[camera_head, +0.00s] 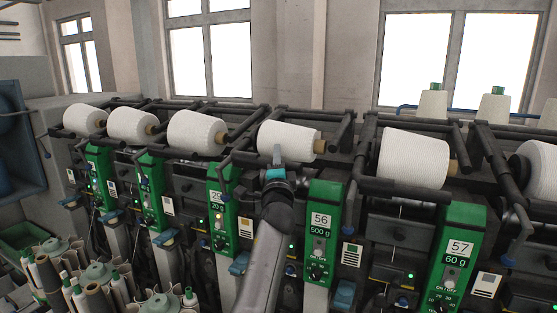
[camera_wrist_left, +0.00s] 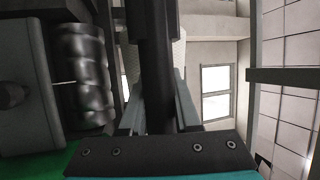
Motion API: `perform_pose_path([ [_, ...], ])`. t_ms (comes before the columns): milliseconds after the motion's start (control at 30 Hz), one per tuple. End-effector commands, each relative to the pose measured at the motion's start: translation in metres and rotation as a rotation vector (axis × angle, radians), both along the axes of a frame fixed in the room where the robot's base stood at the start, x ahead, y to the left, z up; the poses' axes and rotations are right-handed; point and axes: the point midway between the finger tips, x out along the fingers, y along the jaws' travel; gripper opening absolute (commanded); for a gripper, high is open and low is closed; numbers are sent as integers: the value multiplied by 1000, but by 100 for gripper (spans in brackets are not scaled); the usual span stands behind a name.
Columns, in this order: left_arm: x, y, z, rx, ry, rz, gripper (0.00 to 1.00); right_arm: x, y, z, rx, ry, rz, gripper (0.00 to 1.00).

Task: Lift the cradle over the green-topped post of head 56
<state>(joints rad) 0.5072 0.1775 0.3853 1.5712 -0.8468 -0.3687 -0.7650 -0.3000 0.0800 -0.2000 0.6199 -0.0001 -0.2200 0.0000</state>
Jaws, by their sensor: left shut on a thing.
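The green-topped post of head 56 (camera_head: 326,192) stands upright in the middle of the head view, with its 56 and 500 g labels facing me. The dark cradle (camera_head: 245,157) lies just left of and behind it, below a white cone (camera_head: 289,140). My left gripper (camera_head: 277,157) is at the front of the cradle, below the cone. In the left wrist view its fingers (camera_wrist_left: 157,108) stand on both sides of a dark cradle bar (camera_wrist_left: 157,55) and are shut on it. The gripper hides part of the bar. My right gripper is not in view.
The post of head 57 (camera_head: 458,240) and its white cone (camera_head: 413,158) are to the right. Another green post (camera_head: 219,205) stands to the left. A bin of tubes and cones (camera_head: 100,285) is at lower left. Free space lies above the cones.

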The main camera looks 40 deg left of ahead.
Motion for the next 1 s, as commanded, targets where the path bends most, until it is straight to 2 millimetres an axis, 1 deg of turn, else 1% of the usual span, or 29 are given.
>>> perform_pose_path([
  [33, -1, 0, 17, 6, -10, -1, 0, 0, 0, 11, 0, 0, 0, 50],
  [300, -2, -1, 52, 6, -11, -2, 0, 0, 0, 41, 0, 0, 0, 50],
  [400, -1, -1, 61, 6, -11, -2, 0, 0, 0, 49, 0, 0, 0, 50],
  [500, -1, -1, 63, 4, -9, -2, 0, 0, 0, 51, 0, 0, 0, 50],
  [767, 0, 0, 58, 0, -1, -1, 0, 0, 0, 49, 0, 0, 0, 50],
  [800, 0, 0, 57, 0, 0, -1, 32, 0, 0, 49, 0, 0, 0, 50],
  [1000, 0, 0, 57, -1, 1, 0, 55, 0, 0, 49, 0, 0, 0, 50],
])
